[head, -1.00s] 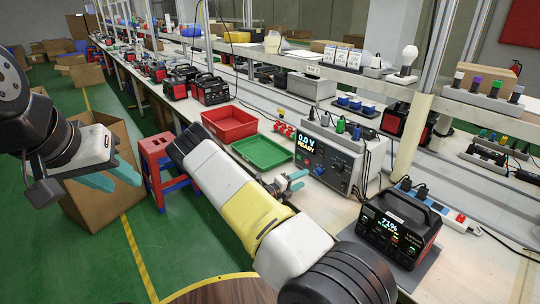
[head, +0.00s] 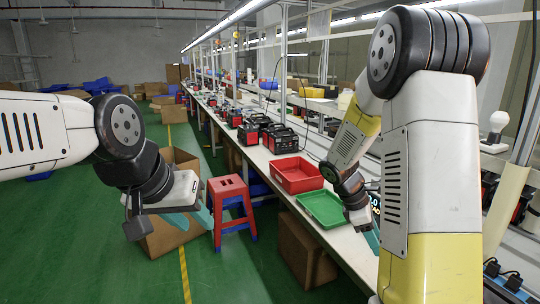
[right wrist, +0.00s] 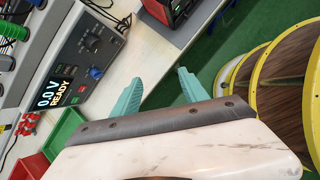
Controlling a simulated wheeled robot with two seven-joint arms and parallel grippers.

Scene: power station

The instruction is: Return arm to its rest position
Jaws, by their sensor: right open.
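My right arm (head: 425,150) rises large at the right of the head view, bent, with white and yellow links. My right gripper (head: 370,232) hangs low over the bench's front side, partly hidden behind the arm. In the right wrist view its teal fingers (right wrist: 159,78) are spread and nothing is between them. My left arm (head: 45,130) reaches in from the left. My left gripper (head: 190,216) has two teal fingers apart, empty, in front of a cardboard box and beside the red stool.
The long bench (head: 268,173) carries a red tray (head: 298,178), a green tray (head: 322,208) and several black-red units (head: 282,141). A tester reading 0.0 V READY (right wrist: 95,45) is left of the right gripper. A red-blue stool (head: 230,205) and boxes (head: 300,250) stand on the green floor.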

